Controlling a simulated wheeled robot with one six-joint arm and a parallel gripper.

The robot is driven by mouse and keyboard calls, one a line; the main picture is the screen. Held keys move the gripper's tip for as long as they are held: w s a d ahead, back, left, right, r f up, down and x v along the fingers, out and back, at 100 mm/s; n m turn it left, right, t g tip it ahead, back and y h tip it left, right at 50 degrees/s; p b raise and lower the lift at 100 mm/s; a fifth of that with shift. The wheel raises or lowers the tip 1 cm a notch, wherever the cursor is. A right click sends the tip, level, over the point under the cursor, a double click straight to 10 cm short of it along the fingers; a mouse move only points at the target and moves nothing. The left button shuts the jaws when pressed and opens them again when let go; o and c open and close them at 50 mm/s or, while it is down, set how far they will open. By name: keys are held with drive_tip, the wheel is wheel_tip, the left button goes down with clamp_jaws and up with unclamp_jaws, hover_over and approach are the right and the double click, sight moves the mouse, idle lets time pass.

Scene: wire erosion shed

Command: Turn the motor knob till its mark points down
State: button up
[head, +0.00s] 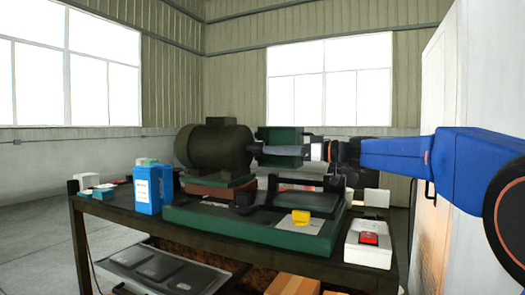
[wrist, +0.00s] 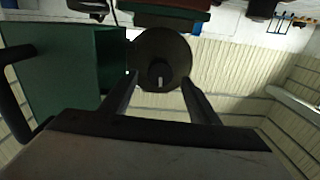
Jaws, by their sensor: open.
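The motor (head: 213,147) is a dark olive drum on the bench at mid-left in the head view. Its round end face (wrist: 178,50) shows in the wrist view, with a small dark knob (wrist: 156,70) at its middle. A pale mark on the knob points to the bottom of the wrist picture. That view looks upside down, with the motor's base at the top, so the mark seems to point up in the room. My gripper (wrist: 160,77) is open, its two fingers either side of the knob and apart from it. In the head view my gripper (head: 258,148) is beside the motor's right end.
A green block (wrist: 65,68) stands close beside my gripper in the wrist view. The bench (head: 120,208) also carries blue boxes (head: 147,188), a yellow piece (head: 300,217) and a white box with a red button (head: 368,243). Boxes sit below it.

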sight(256, 149)
drive_tip(key=shift+x, duration=2.75)
drive_tip(key=c, duration=1.1)
